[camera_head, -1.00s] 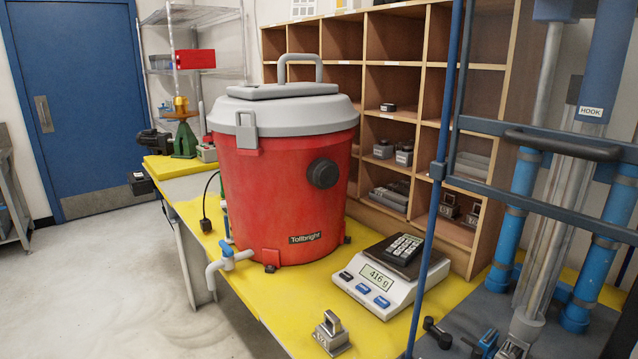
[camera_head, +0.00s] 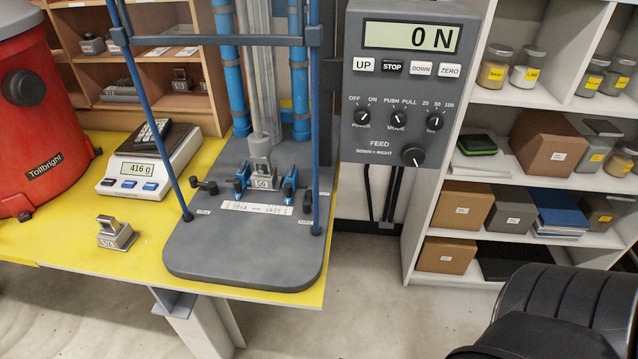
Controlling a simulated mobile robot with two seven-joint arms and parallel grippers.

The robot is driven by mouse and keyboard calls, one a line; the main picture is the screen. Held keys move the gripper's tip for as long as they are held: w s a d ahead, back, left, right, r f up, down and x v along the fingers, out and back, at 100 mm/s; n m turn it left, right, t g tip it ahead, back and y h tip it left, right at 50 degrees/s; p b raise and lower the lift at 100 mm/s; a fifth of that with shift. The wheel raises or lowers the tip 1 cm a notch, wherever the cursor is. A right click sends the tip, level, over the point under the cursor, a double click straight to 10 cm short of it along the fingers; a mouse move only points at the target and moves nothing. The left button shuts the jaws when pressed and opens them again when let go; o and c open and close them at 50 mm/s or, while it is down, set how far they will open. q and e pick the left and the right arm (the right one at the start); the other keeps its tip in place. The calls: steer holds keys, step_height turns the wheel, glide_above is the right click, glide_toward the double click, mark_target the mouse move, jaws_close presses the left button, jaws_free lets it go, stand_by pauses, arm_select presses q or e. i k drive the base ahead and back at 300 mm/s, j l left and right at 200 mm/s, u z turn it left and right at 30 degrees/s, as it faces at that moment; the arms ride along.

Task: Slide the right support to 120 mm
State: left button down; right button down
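The right blue support (camera_head: 290,185) stands upright on the grey base plate (camera_head: 240,258) of the test machine. The left blue support (camera_head: 241,178) stands on the other side of a metal block (camera_head: 262,182) marked 50. A white scale strip (camera_head: 257,207) lies in front of them; its figures are too small to read. Small black handles (camera_head: 205,187) sit beside the supports. Thin blue guard posts (camera_head: 317,150) rise at both sides of the plate. Neither of my grippers is in view.
The control panel (camera_head: 407,85) reads 0 N. On the yellow table (camera_head: 120,260) stand a scale (camera_head: 150,165) reading 416 g, a metal weight (camera_head: 115,233) and a red tank (camera_head: 40,130). White shelves (camera_head: 425,225) stand right. A black ribbed object (camera_head: 560,305) fills the lower right.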

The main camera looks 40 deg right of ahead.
mark_target(291, 181)
steer(key=i+z, duration=0.15)
steer(key=z, duration=0.25)
steer(key=i+j+z, duration=0.1)
steer(key=z, duration=0.35)
steer(key=i+j+z, duration=0.1)
steer(key=z, duration=0.3)
steer(key=k+j+z, duration=0.2)
steer(key=j, duration=0.2)
steer(key=j+z, duration=0.2)
steer(key=j, duration=0.15)
steer(key=k+j+z, duration=0.15)
steer(key=j, duration=0.2)
